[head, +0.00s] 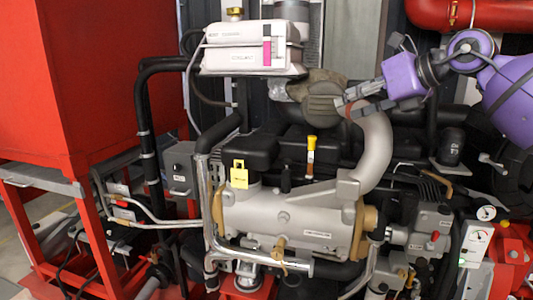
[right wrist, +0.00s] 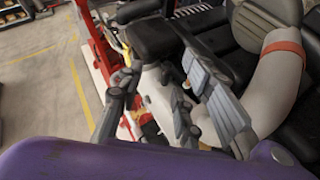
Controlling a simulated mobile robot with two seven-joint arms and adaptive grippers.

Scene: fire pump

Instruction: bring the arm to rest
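My right gripper (head: 347,99) reaches in from the upper right on its purple arm (head: 508,95). Its fingers point left, in front of the upper engine near a round grey-brown part (head: 322,100) and the top of a thick grey curved pipe (head: 377,145). In the right wrist view, the fingers of the right gripper (right wrist: 158,78) stand apart with nothing between them. The pipe (right wrist: 278,85) shows just right of the fingers there; I cannot tell whether they touch. My left gripper is not in view.
A white coolant tank (head: 245,58) is above the engine. A yellow-topped dipstick (head: 311,150) and yellow tag (head: 239,176) stand on it. A red tank on a frame (head: 75,70) fills the left. A red pipe (head: 480,14) crosses the upper right. Gauges (head: 486,212) sit lower right.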

